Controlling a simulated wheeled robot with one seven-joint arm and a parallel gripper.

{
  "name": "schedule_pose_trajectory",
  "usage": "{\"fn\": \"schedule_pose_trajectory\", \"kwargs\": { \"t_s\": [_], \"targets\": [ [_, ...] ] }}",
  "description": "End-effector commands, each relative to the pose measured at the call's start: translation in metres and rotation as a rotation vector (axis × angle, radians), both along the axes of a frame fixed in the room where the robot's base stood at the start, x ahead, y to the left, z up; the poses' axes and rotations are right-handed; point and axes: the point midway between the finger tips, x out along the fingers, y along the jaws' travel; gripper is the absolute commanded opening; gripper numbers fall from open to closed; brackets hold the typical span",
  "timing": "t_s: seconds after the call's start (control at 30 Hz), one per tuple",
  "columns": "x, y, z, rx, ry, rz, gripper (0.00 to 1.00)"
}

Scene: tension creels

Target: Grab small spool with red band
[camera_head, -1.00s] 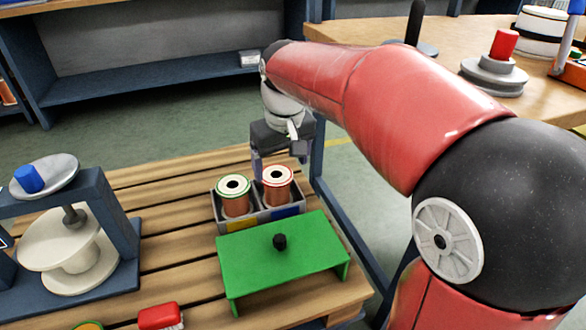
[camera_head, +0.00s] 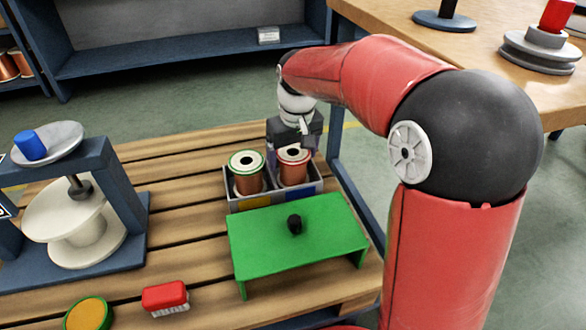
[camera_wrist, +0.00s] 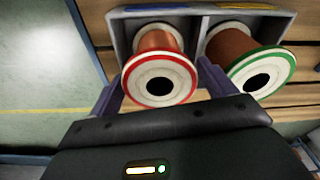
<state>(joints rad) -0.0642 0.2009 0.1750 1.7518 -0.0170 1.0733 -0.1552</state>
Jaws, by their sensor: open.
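The small spool with the red band (camera_head: 293,167) stands upright in the right compartment of a grey two-part holder (camera_head: 260,203). It holds copper-coloured wire and has a white flange edged in red. In the wrist view the red-banded spool (camera_wrist: 159,78) sits between the fingers of my gripper (camera_wrist: 160,95). The gripper is open, with a purple finger on either side of the spool, and I cannot tell whether they touch it. In the head view my gripper (camera_head: 294,148) is at the far side of this spool, partly hidden. A green-banded spool (camera_head: 247,172) stands in the left compartment, close beside it.
A green stand (camera_head: 300,240) with a black knob is just in front of the holder. A blue frame with a white reel (camera_head: 75,225) stands at left. A red brush (camera_head: 165,297) and a green-rimmed disc (camera_head: 88,314) lie in front. Slats at back left are clear.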

Motion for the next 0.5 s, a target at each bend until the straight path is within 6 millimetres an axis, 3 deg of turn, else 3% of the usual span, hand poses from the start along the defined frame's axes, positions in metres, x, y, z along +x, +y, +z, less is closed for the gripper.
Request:
{"fn": "schedule_pose_trajectory", "kwargs": {
  "t_s": [0.13,0.5],
  "targets": [
    [0.0001,0.0000,0.0009,0.000,-0.001,0.000,0.81],
    [0.0000,-0.0001,0.0012,0.000,-0.001,0.000,0.34]
  ]
}}
